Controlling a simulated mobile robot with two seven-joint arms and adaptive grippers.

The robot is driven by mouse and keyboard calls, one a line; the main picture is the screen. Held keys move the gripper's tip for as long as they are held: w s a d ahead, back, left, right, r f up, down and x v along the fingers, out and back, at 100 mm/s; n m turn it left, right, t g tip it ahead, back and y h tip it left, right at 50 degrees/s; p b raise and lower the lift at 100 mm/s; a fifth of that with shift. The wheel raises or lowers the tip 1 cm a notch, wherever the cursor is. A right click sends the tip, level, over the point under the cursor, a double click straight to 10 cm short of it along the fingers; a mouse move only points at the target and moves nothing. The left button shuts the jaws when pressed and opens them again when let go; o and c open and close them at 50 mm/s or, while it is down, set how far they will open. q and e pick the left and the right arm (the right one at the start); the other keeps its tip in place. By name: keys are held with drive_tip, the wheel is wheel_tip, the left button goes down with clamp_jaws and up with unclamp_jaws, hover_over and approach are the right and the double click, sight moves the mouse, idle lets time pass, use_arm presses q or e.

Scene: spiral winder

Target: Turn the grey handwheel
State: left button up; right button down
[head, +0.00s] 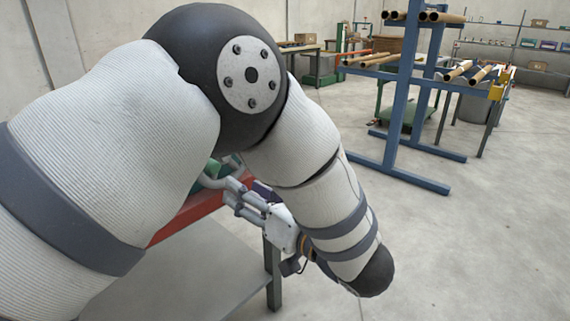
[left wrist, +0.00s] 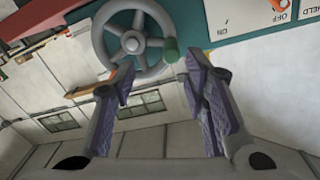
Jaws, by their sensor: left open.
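The grey handwheel (left wrist: 104,48) shows in the left wrist view at the upper middle, with a round hub and spokes. It has a green knob (left wrist: 171,50) on the right side of its rim. It is mounted on a teal panel (left wrist: 190,18). My left gripper (left wrist: 158,80) is open, its purple-padded fingers pointing at the wheel's lower rim; I cannot tell whether they touch it. In the head view my left gripper (head: 246,194) is beside the machine, and my arm hides most of the machine and the wheel. My right gripper is not seen.
A red beam (head: 185,217) and a grey table surface (head: 190,280) lie below my left arm. A switch marked OFF (left wrist: 280,6) sits on the panel at upper right. A blue rack (head: 400,90) with tubes stands farther back. The floor at right is clear.

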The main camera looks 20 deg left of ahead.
use_arm(q)
drive_tip(key=shift+n+g+y, duration=0.4)
drive_tip(key=shift+g, duration=0.1)
drive_tip(key=x, duration=0.3)
drive_tip(key=r+x, duration=0.1)
drive_tip(key=x, duration=0.7)
drive_tip(key=shift+s+a+r, duration=0.15)
drive_tip(key=shift+a+r, duration=0.05)
drive_tip(key=shift+r, duration=0.2)
clamp_jaws()
